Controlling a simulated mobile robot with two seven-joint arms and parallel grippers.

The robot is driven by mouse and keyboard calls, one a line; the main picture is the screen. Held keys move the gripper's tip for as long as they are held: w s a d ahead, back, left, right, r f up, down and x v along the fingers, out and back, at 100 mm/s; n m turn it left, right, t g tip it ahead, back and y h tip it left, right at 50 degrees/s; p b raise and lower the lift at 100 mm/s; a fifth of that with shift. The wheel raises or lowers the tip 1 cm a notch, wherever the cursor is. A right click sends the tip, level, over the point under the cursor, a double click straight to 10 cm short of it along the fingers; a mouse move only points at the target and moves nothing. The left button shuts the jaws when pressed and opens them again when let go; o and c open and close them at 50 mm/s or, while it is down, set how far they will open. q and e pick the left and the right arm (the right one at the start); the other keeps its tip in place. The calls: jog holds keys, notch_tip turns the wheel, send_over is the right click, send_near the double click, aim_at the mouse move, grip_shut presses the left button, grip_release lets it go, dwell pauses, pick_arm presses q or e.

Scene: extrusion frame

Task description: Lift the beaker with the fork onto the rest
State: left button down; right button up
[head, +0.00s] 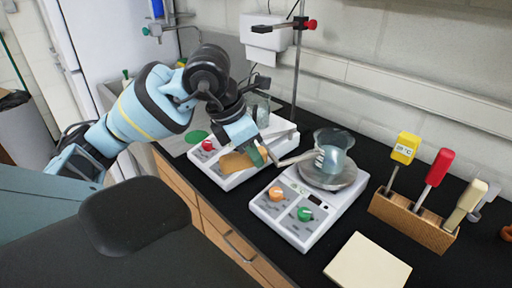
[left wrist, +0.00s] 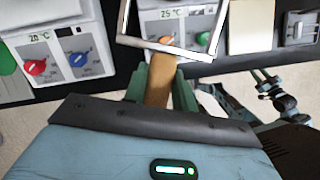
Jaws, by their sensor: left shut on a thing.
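My left gripper (head: 258,154) is shut on the brown wooden handle (left wrist: 160,80) of the fork. The fork's metal frame (left wrist: 172,46) reaches forward over the right hot plate in the left wrist view. In the head view the fork (head: 294,159) points right toward the glass beaker (head: 335,142). The beaker is over the round metal top (head: 345,180) of the right hot plate. I cannot tell whether the fork touches it. A cream square pad (head: 368,264), possibly the rest, lies on the bench in front. Part of my right arm (left wrist: 285,100) shows small in the left wrist view.
The left hot plate (head: 230,178) stands beside the right hot plate (head: 290,218), with another glass vessel (head: 262,112) behind. A wooden rack (head: 412,222) with several coloured handles stands right. A stand rod (head: 297,65) rises behind. Black bench is free around the pad.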

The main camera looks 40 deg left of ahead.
aim_at(265, 159)
pick_arm(q)
jog(key=shift+s, duration=0.1)
pick_arm(e)
jog(key=shift+f, duration=0.1)
